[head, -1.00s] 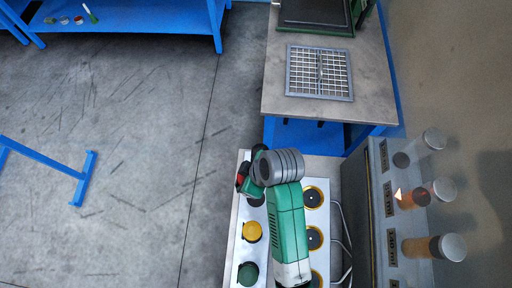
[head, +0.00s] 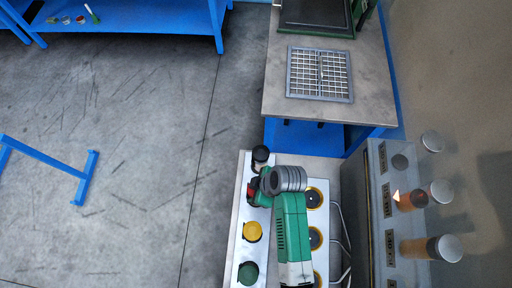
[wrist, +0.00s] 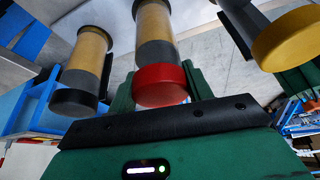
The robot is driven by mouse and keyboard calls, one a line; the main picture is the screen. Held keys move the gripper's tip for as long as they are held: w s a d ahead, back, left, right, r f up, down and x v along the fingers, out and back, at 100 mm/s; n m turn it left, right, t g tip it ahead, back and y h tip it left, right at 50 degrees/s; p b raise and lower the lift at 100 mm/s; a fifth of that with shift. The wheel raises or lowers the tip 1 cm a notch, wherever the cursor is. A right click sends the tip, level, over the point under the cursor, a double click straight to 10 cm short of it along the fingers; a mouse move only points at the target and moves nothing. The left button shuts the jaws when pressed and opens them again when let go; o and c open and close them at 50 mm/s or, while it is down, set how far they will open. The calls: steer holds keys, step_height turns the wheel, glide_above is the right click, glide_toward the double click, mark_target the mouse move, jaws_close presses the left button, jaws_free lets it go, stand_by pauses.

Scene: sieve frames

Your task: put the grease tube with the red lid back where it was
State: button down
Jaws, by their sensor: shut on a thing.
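The grease tube's red lid (wrist: 160,84) fills the middle of the wrist view, and its amber body with grey bands (wrist: 153,25) runs away from it. My gripper (wrist: 160,95) is shut on this tube at the lid, one green finger on each side. In the head view my gripper (head: 262,190) is over the left row of the pale rack (head: 234,262), between the black-lidded tube (head: 261,154) and the yellow-lidded tube (head: 252,231). A bit of red lid (head: 251,188) shows at its left. The tube's lower end is hidden, so I cannot tell whether it is seated.
A green-lidded tube (head: 248,273) stands nearest in the left row. Yellow-ringed round fittings (head: 316,238) line the right row. The wrist view shows the dark-lidded (wrist: 74,100) and yellow-lidded (wrist: 288,40) neighbours close on both sides. A grey cabinet (head: 380,215) stands at right.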

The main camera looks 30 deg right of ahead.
steer(key=shift+f, duration=0.3)
steer(key=shift+f, duration=0.15)
steer(key=c, duration=0.6)
jaws_free()
steer(key=v, duration=1.2)
